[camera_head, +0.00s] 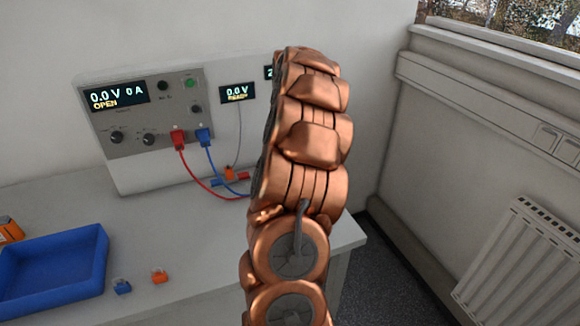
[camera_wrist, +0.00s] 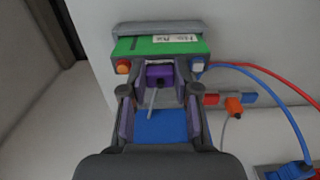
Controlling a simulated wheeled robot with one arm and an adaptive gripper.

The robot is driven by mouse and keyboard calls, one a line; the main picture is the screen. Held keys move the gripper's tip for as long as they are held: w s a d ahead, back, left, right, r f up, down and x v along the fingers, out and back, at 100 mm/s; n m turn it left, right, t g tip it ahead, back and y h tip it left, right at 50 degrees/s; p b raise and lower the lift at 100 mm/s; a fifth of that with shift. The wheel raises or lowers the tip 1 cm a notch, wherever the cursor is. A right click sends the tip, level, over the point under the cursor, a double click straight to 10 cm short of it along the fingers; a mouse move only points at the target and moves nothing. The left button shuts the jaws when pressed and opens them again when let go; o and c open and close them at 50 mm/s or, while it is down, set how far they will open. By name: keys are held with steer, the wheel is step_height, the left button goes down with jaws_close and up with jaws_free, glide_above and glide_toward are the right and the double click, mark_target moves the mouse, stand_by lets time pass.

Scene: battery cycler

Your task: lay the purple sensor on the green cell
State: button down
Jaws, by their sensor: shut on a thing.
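In the wrist view my gripper (camera_wrist: 161,78) is shut on the purple sensor (camera_wrist: 159,72), which sits between the fingertips. A thin grey lead hangs from the sensor. The green cell (camera_wrist: 135,47), with a white label, lies just beyond the fingertips against a grey bar. The sensor shows at the cell's near edge; whether it touches the cell I cannot tell. An orange-red terminal (camera_wrist: 123,66) and a whitish terminal (camera_wrist: 197,64) flank the fingers. In the head view my arm hides the gripper, sensor and cell.
Red and blue cables run from the power unit (camera_head: 158,112) toward the cell area. A red-and-blue bar with an orange clip (camera_wrist: 234,106) lies right of my gripper. A blue patch (camera_wrist: 160,126) shows below the fingers. A blue tray (camera_head: 100,262) and small clips stand front left.

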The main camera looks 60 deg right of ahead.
steer(key=shift+f+b, duration=0.6)
steer(key=shift+b, duration=0.1)
stand_by(1.0)
steer(key=c, duration=0.8)
jaws_free()
step_height(320, 180, up, 12)
